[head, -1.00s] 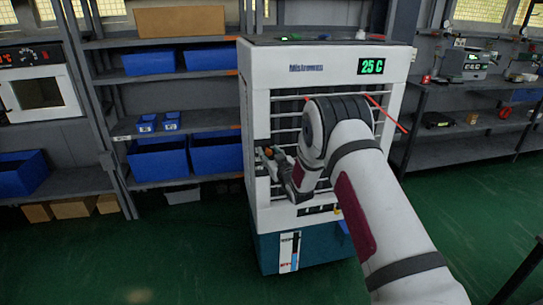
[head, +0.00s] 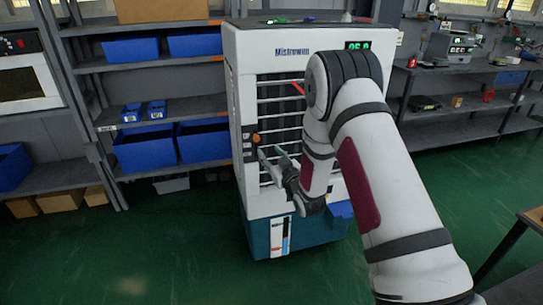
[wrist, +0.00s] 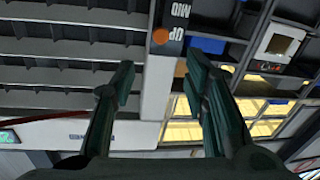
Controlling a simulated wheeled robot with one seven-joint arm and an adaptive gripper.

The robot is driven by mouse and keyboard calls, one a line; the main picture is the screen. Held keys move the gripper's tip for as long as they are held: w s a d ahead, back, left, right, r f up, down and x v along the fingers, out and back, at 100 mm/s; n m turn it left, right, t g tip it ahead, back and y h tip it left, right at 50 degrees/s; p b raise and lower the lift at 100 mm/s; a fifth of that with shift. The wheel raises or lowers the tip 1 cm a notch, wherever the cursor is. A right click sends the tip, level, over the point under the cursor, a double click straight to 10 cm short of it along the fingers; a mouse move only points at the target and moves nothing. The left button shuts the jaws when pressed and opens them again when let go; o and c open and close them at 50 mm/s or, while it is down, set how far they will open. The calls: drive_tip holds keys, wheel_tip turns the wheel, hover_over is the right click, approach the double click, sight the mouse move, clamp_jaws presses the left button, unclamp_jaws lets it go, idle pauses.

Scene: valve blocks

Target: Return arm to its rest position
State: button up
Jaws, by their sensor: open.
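My gripper (head: 272,153) is in front of the white and teal cabinet (head: 266,42), near its left front edge. In the wrist view my gripper (wrist: 163,85) has its two dark fingers wide apart with nothing between them. An orange round knob (head: 256,138) sits on the cabinet's left front edge, just left of the fingertips. The knob also shows in the wrist view (wrist: 161,37), beyond the fingertips and apart from them.
Shelves with blue bins (head: 146,150) stand left of the cabinet. A grey shelf unit (head: 452,128) with instruments stands at the right. A table corner (head: 533,219) shows at the lower right. The green floor (head: 180,240) is clear at the front left.

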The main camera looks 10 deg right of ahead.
drive_tip(key=s+d+r+m+g+h+p, duration=0.1)
drive_tip(key=s+r+g+h, duration=0.15)
drive_tip(key=s+r, duration=0.6)
drive_tip(key=s+d+r+m+g+h+p, duration=0.15)
drive_tip(key=s+r+g, duration=0.3)
drive_tip(key=r, duration=0.65)
drive_tip(key=s+r+g+p, duration=0.1)
drive_tip(key=s+g, duration=0.1)
drive_tip(key=s, duration=1)
drive_tip(key=s+a+r+m+g+p, duration=0.1)
drive_tip(key=s+r+g, duration=0.1)
drive_tip(key=s, duration=1.1)
drive_tip(key=s+r+g+p, duration=0.1)
drive_tip(key=s+g, duration=0.1)
drive_tip(key=s, duration=1.1)
drive_tip(key=shift+s+a+r+g+y, duration=0.2)
drive_tip(key=shift+a+g+y, duration=0.1)
drive_tip(key=shift+y, duration=0.1)
